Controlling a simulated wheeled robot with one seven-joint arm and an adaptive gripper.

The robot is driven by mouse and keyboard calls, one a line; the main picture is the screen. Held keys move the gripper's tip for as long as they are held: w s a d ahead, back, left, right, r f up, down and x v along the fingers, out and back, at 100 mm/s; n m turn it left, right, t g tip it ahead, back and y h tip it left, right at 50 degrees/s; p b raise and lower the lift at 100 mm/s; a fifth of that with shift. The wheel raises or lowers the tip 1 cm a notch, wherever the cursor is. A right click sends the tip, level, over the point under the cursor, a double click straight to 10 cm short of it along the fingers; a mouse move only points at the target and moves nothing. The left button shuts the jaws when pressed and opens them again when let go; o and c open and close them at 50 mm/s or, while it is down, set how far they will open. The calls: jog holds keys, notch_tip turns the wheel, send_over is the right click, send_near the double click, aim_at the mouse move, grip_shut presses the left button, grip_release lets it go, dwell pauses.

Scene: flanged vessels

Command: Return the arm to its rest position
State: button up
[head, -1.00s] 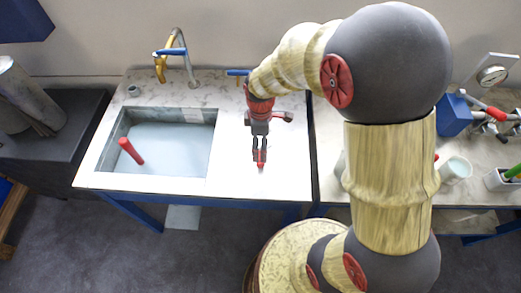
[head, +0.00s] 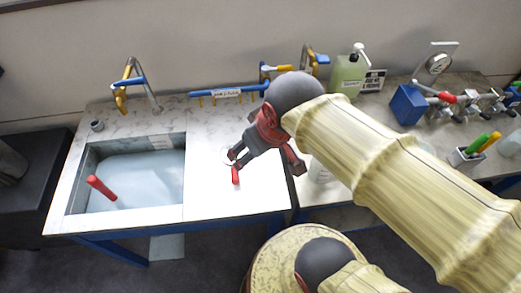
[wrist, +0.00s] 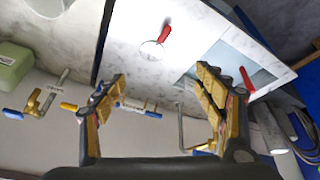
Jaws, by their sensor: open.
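My gripper (head: 237,160) is in the head view over the right part of the white marbled counter, at the end of my bent arm. In the wrist view my gripper (wrist: 161,80) has its two fingers wide apart with nothing between them. A red-handled tool (head: 236,175) with a thin round ring lies on the counter just below the fingers in the head view. It also shows in the wrist view (wrist: 165,33), beyond the fingertips and apart from them. My arm reaches across the right side of the head view and hides part of the counter.
A sink (head: 183,205) at left holds a second red handle (head: 101,187). Taps (head: 135,90) and a blue hook rail (head: 228,92) stand behind. A green bottle (head: 348,73), a blue box (head: 408,104) and a pen holder (head: 467,157) are at right.

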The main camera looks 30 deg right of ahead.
jog(key=shift+s+r+m+t, duration=0.15)
jog(key=shift+s+r+m, duration=0.1)
jog(key=shift+s+m, duration=0.25)
jog(key=shift+s+r+m+t, duration=0.15)
jog(key=shift+s+r+m, duration=0.15)
jog(key=shift+s, duration=0.35)
notch_tip(320, 180, down, 3)
jog(key=b, duration=0.3)
jog(key=shift+f, duration=0.15)
